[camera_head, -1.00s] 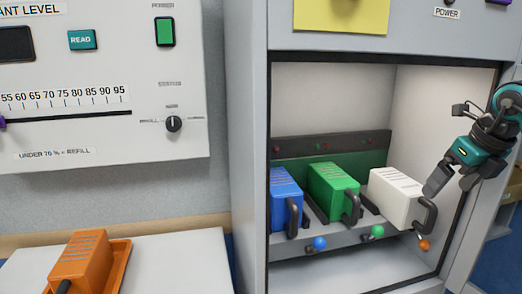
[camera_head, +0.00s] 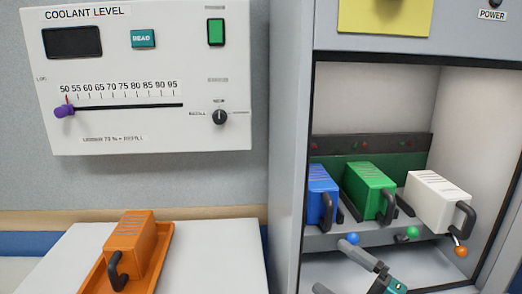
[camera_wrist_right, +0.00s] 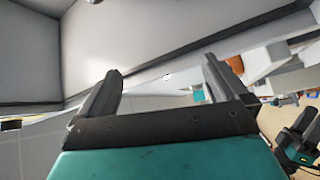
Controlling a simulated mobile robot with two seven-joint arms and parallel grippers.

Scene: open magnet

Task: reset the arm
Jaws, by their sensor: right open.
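My right gripper (camera_head: 330,266) is at the bottom of the head view, below and in front of the row of modules. Its two dark fingers are apart with nothing between them. In the right wrist view the open fingers (camera_wrist_right: 162,70) also show empty. A dark and teal part at the right edge of the right wrist view looks like my left gripper (camera_wrist_right: 300,140); its jaws are unclear. The head view does not show my left gripper.
The open cabinet bay holds a blue module (camera_head: 322,190), a green module (camera_head: 370,188) and a white module (camera_head: 436,200). An orange module (camera_head: 130,240) sits in an orange tray (camera_head: 160,262) on the white table. A coolant panel (camera_head: 150,130) hangs above.

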